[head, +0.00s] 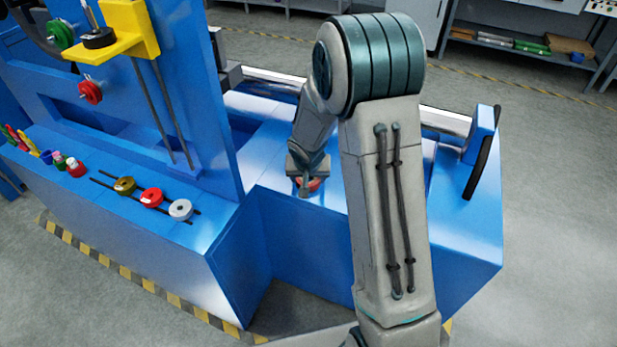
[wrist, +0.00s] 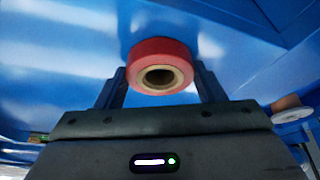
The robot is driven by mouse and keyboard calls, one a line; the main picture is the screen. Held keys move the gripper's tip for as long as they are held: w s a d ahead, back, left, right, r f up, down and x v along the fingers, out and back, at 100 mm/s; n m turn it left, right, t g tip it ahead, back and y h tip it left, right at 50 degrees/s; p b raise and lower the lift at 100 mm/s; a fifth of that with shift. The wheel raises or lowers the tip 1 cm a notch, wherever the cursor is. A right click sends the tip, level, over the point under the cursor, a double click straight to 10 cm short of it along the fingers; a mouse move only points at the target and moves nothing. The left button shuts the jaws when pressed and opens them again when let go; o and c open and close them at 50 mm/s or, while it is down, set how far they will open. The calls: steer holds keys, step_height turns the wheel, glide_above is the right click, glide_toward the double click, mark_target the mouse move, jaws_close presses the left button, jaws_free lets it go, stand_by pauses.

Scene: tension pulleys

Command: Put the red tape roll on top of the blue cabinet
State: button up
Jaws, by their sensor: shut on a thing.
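My gripper (head: 305,188) is shut on a red tape roll (wrist: 160,65) with a tan core. In the wrist view the roll sits between the two fingertips, its core hole facing the camera. In the head view a small part of the red roll (head: 316,184) shows beside the fingers, over the blue cabinet top (head: 265,178). The blue surface is close behind the roll, but I cannot tell whether they touch. My arm hides part of the cabinet top.
On the blue ledge to the left are a gold roll (head: 124,185), another red roll (head: 150,197) and a silver roll (head: 180,209). A tall blue panel (head: 200,110) with a yellow bracket (head: 130,30) rises left of my gripper. A blue upright (head: 480,135) stands at right.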

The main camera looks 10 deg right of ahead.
steer(key=shift+f, duration=0.1)
steer(key=o, duration=1)
steer(key=shift+s+r, duration=0.15)
steer(key=shift+r, duration=0.5)
steer(key=s+d+r+n+p, duration=0.1)
steer(key=s+r+p, duration=0.1)
steer(key=s+r, duration=1.4)
steer(key=s, duration=0.3)
steer(key=s+r+n+g, duration=0.1)
steer(key=s+r, duration=0.1)
steer(key=s, duration=0.1)
steer(key=s+r+g+y, duration=0.1)
steer(key=s, duration=0.3)
steer(key=shift+s+a+r+n, duration=0.25)
steer(key=shift+s+a+n, duration=0.05)
steer(key=shift+a+n, duration=0.1)
